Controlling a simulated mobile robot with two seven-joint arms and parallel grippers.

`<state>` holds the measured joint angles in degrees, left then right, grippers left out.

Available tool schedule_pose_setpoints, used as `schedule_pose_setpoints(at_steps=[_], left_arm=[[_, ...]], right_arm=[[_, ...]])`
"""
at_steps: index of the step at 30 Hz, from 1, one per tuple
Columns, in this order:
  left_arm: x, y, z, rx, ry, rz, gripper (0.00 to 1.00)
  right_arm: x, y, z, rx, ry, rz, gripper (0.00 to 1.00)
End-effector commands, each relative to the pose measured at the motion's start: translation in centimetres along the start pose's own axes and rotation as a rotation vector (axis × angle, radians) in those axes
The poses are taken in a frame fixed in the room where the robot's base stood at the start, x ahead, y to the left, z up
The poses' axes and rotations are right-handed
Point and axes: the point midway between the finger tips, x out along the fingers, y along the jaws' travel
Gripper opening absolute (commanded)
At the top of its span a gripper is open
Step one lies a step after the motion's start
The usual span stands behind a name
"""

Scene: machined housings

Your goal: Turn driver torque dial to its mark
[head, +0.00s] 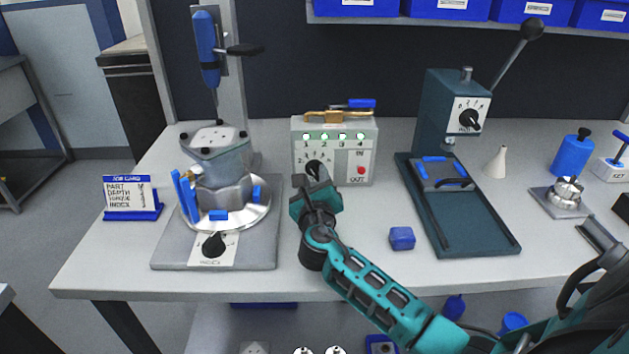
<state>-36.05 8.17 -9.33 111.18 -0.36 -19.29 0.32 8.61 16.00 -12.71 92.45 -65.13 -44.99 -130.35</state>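A grey control box (362,150) stands at the back middle of the bench. Its front has a black dial (313,167) with numbers around it, several lamps numbered along the top, and a red button (361,170) between IN and OUT. My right gripper (319,177) reaches up to the dial from the front, its fingers at or just before the knob. The fingers cover part of the dial, and I cannot tell whether they touch it or how far they are apart. The dial's pointer and mark are too small to read. A blue driver (207,48) hangs upright on a stand at the left. My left gripper is out of view.
A housing (222,163) sits on a round fixture left of the box, with an INDEX dial (213,245) in front. A job card (128,192) stands at far left. A blue block (402,238) and a teal press (446,110) with its own dial are right of my arm.

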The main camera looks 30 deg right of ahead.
Motion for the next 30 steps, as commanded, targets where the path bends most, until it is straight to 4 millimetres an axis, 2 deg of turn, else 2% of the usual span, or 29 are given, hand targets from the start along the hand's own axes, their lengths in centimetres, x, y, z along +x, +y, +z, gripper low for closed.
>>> schedule_pose_setpoints(at_steps=[7, 19, 30], left_arm=[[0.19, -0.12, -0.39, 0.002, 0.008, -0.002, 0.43], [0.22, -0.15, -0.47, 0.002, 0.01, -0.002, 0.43], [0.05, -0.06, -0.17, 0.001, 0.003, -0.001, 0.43]], right_arm=[[0.06, -0.01, 0.02, 0.0, 0.0, 0.0, 0.38], [0.02, 0.0, 0.01, 0.0, 0.0, 0.0, 0.0], [0.0, 0.01, 0.01, 0.012, 0.0, 0.0, 0.0]])
